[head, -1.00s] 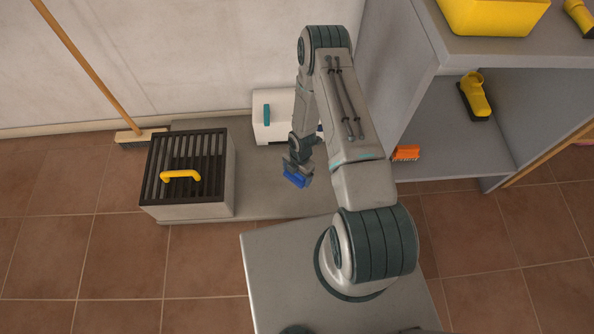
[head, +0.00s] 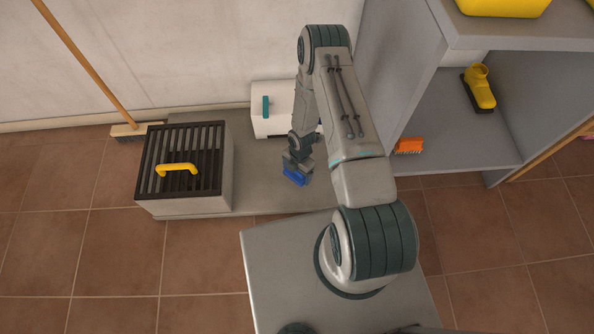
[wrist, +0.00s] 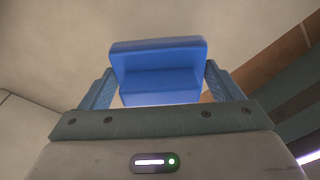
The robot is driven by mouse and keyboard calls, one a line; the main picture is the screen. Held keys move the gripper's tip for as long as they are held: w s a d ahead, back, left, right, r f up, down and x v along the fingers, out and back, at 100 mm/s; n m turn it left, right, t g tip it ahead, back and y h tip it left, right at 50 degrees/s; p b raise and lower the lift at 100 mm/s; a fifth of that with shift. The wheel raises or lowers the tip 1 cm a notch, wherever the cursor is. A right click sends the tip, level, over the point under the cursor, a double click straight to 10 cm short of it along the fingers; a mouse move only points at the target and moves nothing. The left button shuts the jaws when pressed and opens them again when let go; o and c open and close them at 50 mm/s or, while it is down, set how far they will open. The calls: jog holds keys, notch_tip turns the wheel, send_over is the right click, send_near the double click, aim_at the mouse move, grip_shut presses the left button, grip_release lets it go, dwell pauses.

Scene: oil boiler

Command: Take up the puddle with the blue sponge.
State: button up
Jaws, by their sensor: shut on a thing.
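My gripper (head: 297,170) is shut on the blue sponge (head: 295,178), low over the grey slab (head: 255,195) between the grated box and my base. In the wrist view the blue sponge (wrist: 158,72) sits between the two fingers of my gripper (wrist: 158,90). I cannot tell whether the sponge touches the slab. No puddle can be made out in either view; my arm and gripper hide part of the slab.
A box with a dark grate (head: 185,165) and yellow handle stands left of my gripper. A white box with a teal handle (head: 272,110) stands behind it. A grey shelf unit (head: 455,150) with an orange brush (head: 409,145) stands right. A broom (head: 90,70) leans on the wall.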

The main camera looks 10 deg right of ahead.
aim_at(297, 176)
jog(key=shift+f+b, duration=1.55)
jog(key=shift+f, duration=0.45)
jog(key=o, duration=0.7)
jog(key=shift+r, duration=0.15)
jog(key=r+p, duration=0.2)
jog(key=r, duration=0.2)
jog(key=d+r+p, duration=0.1)
jog(key=r, duration=0.4)
jog(key=w+r+p, duration=0.1)
jog(key=r+p, duration=0.1)
jog(key=r, duration=0.2)
jog(key=shift+d+r+p, duration=0.15)
jog(key=shift+r+p, duration=0.1)
jog(key=shift+p, duration=0.05)
